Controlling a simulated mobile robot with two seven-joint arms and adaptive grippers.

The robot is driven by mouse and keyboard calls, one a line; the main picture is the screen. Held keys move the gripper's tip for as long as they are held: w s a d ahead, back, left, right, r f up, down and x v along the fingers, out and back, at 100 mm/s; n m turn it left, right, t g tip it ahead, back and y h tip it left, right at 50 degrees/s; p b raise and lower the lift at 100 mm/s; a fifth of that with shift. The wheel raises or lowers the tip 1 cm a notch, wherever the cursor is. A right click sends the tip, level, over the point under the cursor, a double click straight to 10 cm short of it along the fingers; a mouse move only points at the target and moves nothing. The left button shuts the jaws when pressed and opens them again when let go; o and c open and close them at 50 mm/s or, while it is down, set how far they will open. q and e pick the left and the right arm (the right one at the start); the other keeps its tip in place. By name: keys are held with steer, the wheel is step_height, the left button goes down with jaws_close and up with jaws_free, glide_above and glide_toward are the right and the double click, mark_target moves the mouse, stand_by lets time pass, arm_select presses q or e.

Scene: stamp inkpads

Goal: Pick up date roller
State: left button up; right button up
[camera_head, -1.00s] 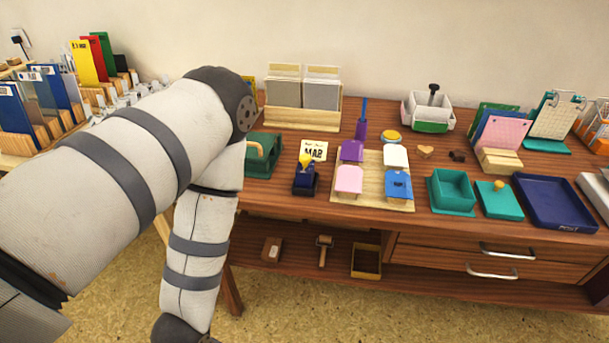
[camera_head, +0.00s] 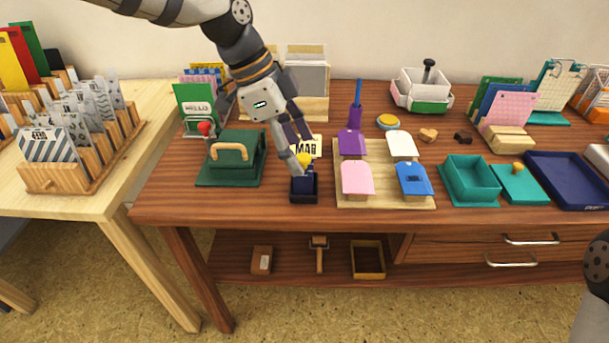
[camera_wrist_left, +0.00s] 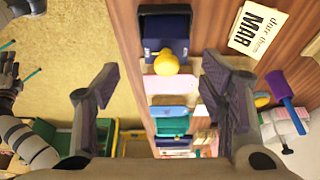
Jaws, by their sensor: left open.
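The date roller (camera_head: 304,187) is a small dark navy block with a yellow knob on top. It stands on the wooden table in front of a card marked MAR (camera_head: 308,145). My left gripper (camera_head: 297,152) comes down from above, with its open fingers close to the yellow knob and partly over the roller. In the left wrist view the date roller (camera_wrist_left: 165,32) and its yellow knob lie above the middle, in the gap between the spread fingers of the left gripper (camera_wrist_left: 160,92). Nothing is between the pads.
A green box with a wooden handle (camera_head: 236,158) stands just left of the roller. A pale board (camera_head: 385,200) with pink, blue, purple and white pieces is close on the right. Card holders stand behind. The table's front edge is near the roller.

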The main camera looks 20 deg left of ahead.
mark_target(304, 167)
arm_select(q)
steer(key=x, duration=0.4)
steer(key=a+x, duration=0.1)
steer(key=x, duration=0.1)
steer(key=shift+w+f, duration=0.1)
steer(key=shift+w, duration=0.15)
jaws_close()
step_height(304, 167, up, 4)
steer(key=shift+f, duration=0.15)
steer(key=s+d+r+p, duration=0.2)
steer(key=s+d+r, duration=0.4)
steer(key=s+r, duration=0.3)
steer(key=s, duration=0.3)
steer(key=shift+s+r+p, duration=0.2)
steer(key=shift+s+p, duration=0.1)
steer(key=shift+p, duration=0.1)
arm_select(e)
steer(key=shift+t, duration=0.6)
steer(key=w+r, duration=0.3)
steer(key=shift+w+r, duration=0.2)
steer(key=shift+w, duration=0.05)
